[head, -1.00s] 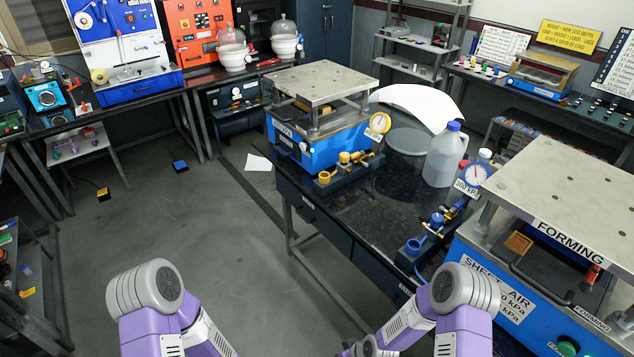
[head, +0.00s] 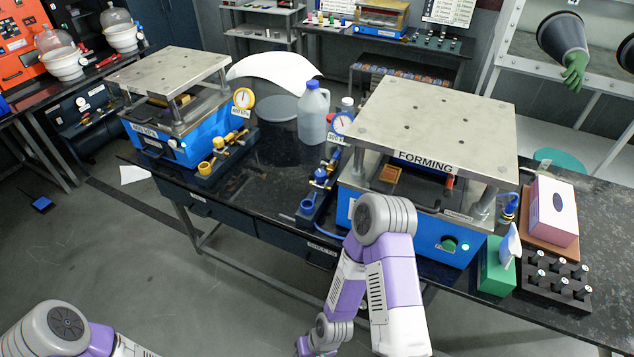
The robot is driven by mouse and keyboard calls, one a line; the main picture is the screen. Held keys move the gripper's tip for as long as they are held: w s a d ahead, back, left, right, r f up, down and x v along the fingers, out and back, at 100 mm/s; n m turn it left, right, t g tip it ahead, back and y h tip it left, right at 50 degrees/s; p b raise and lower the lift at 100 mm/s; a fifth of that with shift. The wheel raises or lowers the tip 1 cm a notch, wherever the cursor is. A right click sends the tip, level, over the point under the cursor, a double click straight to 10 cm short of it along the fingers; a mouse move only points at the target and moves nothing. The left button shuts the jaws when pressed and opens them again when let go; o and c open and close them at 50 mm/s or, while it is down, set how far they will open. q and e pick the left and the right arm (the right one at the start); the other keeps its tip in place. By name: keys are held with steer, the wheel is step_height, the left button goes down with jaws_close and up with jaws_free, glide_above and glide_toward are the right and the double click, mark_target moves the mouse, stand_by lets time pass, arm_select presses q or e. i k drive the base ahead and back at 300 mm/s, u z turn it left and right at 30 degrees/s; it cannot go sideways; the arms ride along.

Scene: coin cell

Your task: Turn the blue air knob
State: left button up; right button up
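A blue air regulator assembly with a small blue knob (head: 321,174) stands on the dark bench between the two presses. A blue round fitting (head: 307,205) sits at its near end, and a blue hose runs from it toward the forming press. A round gauge (head: 343,123) with a pressure label stands behind it. Both my arms show only in part: the right arm's elbow covers some of the forming press front, and its forearm runs down to the bottom edge. Neither gripper can be seen, so neither is seen touching the knob.
The forming press (head: 430,125) stands right of the knob. A smaller blue press (head: 175,140) with yellow fittings (head: 210,165) stands left. A plastic jug (head: 313,115) is behind. A green tissue box (head: 495,270) and a black vial rack (head: 556,280) lie right.

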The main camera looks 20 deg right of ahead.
mark_target(320, 176)
steer(key=u, duration=1.6)
steer(key=k, duration=1.1)
steer(key=z, duration=1.7)
steer(key=i, duration=0.25)
steer(key=u, duration=0.2)
